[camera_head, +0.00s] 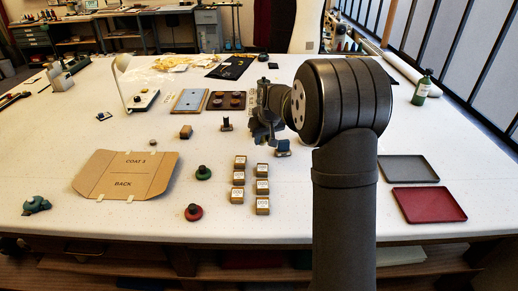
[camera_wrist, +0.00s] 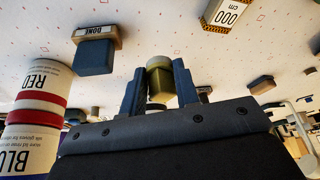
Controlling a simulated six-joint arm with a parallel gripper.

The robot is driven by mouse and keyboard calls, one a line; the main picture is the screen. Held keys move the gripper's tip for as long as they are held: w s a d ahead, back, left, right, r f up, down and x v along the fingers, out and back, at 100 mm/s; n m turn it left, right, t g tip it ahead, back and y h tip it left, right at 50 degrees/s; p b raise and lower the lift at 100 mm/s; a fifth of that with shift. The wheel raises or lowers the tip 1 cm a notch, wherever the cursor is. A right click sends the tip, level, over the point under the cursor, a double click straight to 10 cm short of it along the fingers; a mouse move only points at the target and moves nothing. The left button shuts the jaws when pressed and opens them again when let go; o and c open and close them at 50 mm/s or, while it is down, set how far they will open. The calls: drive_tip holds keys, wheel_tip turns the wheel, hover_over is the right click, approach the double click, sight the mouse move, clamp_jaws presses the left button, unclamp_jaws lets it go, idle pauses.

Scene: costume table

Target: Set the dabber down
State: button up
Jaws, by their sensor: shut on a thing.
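My gripper (camera_head: 264,117) is above the middle of the white table, partly hidden by my own arm in the head view. In the wrist view my gripper (camera_wrist: 160,88) has its two dark blue fingers shut on a short olive-yellow cylinder (camera_wrist: 159,79), which seems to be the dabber. Its lower part is hidden by the gripper body, and I cannot make it out in the head view. A green round piece with a dark knob (camera_head: 204,173) and a red one (camera_head: 194,212) stand on the table left of the gripper.
Several small labelled blocks (camera_head: 263,186) stand in two columns. A cardboard sheet (camera_head: 126,175) lies left. A grey tray (camera_head: 408,169) and red tray (camera_head: 429,204) lie right. A blue block with a DONE label (camera_wrist: 97,50) shows in the wrist view, near a RED-labelled cylinder (camera_wrist: 43,80).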

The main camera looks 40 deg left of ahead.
sight(259, 156)
drive_tip(key=shift+s+a+f, duration=0.3)
drive_tip(key=shift+a+f, duration=0.2)
drive_tip(key=shift+a, duration=0.2)
drive_tip(key=shift+f, duration=1.95)
drive_tip(key=shift+f, duration=0.1)
drive_tip(key=o, duration=0.9)
drive_tip(key=shift+o, duration=0.2)
drive_tip(key=v, duration=1.2)
